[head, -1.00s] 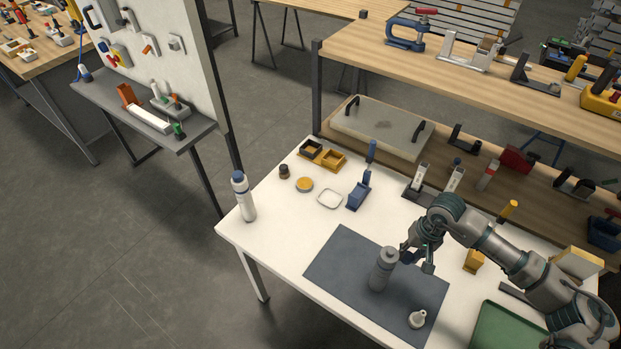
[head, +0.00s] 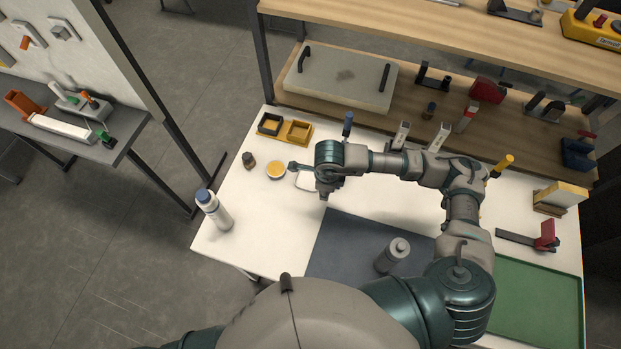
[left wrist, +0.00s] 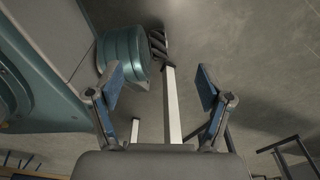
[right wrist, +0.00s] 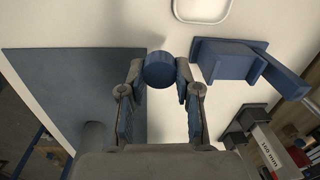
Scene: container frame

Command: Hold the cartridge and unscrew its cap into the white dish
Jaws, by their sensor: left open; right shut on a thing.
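A grey bottle-shaped cartridge (head: 391,257) stands upright on the dark mat (head: 340,245), with a narrower pale top and no blue cap on it. My right gripper (head: 325,186) reaches left, close to the white dish (head: 305,181), which it partly hides. In the right wrist view, my right fingers are shut on a round blue cap (right wrist: 160,70); the dish (right wrist: 203,10) shows ahead of it, partly cut off by the frame. My left gripper (left wrist: 158,88) is open and empty, with grey floor behind it and no cartridge between the fingers.
A white bottle with a blue cap (head: 212,210) stands at the table's left edge. A blue clamp stand (right wrist: 228,62) is close by. A green tray (head: 540,310) lies at right.

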